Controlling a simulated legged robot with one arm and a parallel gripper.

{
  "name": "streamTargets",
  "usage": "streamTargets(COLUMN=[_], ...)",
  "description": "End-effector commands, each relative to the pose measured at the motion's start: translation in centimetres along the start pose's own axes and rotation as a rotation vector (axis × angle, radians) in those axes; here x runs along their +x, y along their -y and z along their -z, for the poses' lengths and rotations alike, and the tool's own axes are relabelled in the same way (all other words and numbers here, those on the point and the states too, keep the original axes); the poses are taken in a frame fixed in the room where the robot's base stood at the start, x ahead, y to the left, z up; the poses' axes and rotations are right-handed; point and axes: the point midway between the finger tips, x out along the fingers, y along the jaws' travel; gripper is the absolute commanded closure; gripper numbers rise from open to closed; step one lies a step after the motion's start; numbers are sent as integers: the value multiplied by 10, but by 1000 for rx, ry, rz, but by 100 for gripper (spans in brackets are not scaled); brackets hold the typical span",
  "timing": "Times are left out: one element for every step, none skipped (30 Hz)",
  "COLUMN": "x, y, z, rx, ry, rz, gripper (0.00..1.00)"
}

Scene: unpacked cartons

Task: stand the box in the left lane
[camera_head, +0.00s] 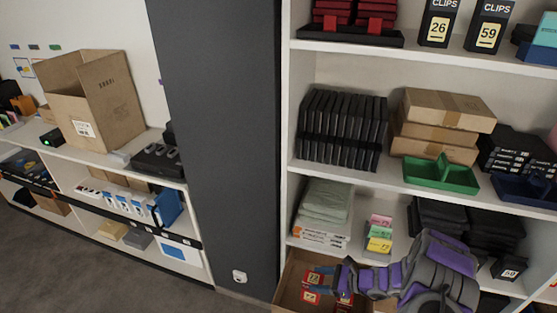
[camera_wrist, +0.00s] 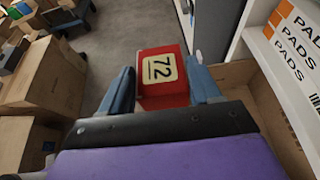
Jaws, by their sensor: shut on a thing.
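A red box (camera_wrist: 160,101) with a cream label reading 72 sits between the two blue-grey fingers of my gripper (camera_wrist: 162,76) in the wrist view. The fingers press on its left and right sides. In the head view my gripper (camera_head: 340,278) is at the bottom, over an open brown carton (camera_head: 289,272) in front of the shelf. Red boxes with pale labels (camera_head: 311,297) show in or over that carton, partly cut off and hidden by my arm. I cannot tell which of them is the held one. No lane is clearly recognisable.
The white shelf unit (camera_head: 289,150) carries stacked black cases, brown boxes (camera_head: 445,110) and a green tray (camera_head: 440,172). Brown cartons (camera_wrist: 40,70) are at left; grey floor (camera_wrist: 130,25) lies between.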

Motion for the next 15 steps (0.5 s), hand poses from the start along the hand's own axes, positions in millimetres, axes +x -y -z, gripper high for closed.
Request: streamTargets(x=[-1,-2,-2,-3,-3,-4,-5,-5,-7,-8,-9,-11,-12,-14,-16], y=[6,9,14,18,22,27,31,36,42,46,51,57,62,66,72], z=[-7,-11,-17,-21,-26,-32,-37,-42,-50,-58,-66,-76,-83,-92,-102], rx=[3,7,11,13,17,24,28,33,40,45,50,61,71,77,87], ry=[1,1,1,1,1,2,2,2,3,3,3,2,2,1,1], rz=[14,23,36,45,56,70,81,94,111,127,144,166,184,203,227], gripper=[95,95,95,95,95,95,95,95,95,95,95,95,95,95,95])
